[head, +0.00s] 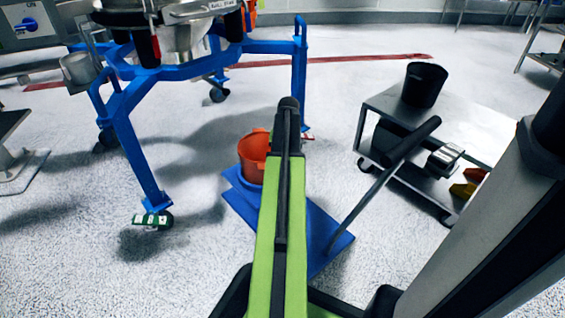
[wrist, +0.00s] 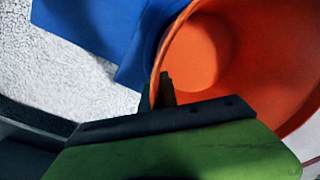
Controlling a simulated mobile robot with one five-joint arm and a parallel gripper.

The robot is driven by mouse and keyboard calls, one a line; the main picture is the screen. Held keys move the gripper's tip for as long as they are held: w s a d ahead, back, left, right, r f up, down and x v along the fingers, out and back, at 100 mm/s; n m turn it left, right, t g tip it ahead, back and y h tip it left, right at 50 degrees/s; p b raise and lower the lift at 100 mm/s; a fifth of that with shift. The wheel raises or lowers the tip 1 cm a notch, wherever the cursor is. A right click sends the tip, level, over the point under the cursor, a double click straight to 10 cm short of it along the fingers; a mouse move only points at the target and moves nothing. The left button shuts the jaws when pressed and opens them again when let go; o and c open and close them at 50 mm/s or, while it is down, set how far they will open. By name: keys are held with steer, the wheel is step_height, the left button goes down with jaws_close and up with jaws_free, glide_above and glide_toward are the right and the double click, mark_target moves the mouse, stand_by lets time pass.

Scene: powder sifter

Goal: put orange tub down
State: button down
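The orange tub (head: 253,157) shows in the head view just left of my arm, which covers its right side. It is upright, over the blue mat (head: 315,232). In the wrist view I look down into the open tub (wrist: 205,50), with the mat (wrist: 85,25) beyond it. My gripper (wrist: 157,90) has its dark fingers close together on either side of the tub's near-left rim, shut on it. In the head view my arm hides the gripper. Whether the tub's base touches the mat cannot be told.
A blue wheeled frame (head: 128,145) carrying the sifter stands at the left, with a green-and-white item (head: 152,221) by its front foot. A metal cart (head: 375,104) with a black bucket (head: 424,84) stands at the right. White floor lies between them.

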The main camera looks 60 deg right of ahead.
steer(key=c, duration=1.6)
jaws_free()
steer(key=shift+c, duration=0.2)
step_height(320, 180, up, 12)
steer(key=s+p, duration=0.1)
steer(key=p, duration=1.1)
steer(key=shift+d+r+p, duration=0.15)
steer(key=shift+d+p, duration=0.05)
steer(key=shift+p, duration=0.1)
